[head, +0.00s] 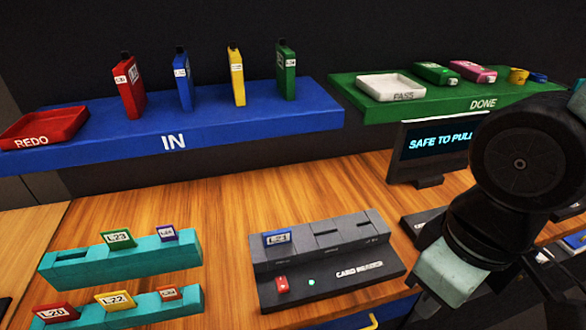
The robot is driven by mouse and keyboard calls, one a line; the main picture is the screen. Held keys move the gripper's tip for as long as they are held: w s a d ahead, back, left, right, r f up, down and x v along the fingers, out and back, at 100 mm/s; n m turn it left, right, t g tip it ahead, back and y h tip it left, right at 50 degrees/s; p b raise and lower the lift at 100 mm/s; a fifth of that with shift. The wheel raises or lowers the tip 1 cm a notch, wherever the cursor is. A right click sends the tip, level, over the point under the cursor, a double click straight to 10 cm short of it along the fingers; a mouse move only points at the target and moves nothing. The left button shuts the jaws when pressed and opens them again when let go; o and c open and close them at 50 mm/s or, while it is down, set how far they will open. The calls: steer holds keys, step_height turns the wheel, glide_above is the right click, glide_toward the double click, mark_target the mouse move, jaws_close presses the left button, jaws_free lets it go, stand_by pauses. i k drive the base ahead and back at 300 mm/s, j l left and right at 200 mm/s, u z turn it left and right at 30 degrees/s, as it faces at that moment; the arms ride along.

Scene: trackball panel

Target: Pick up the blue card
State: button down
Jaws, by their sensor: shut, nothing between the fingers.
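A small blue card (277,238) labelled L21 stands upright in the left slot of the grey card reader (330,283), in the head view. Its lower part is hidden in the slot. A red block and a small green light are on the reader's front. My arm comes in from the right, with its dark joint and pale link just right of the reader. The fingers of my gripper do not show, and nothing of mine touches the card.
Teal racks (70,268) with several cards stand at left. A blue IN shelf (230,120) bears upright coloured cases and a red REDO tray (45,128). A green DONE shelf (400,108) holds a white PASS tray (391,86). A screen (437,148) reads SAFE TO PULL. Wood between racks and reader is clear.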

mark_target(282, 236)
steer(key=l+u, duration=0.55)
steer(key=u, duration=0.3)
steer(key=k+l+u, duration=0.1)
steer(key=l+u, duration=0.3)
steer(key=j, duration=0.1)
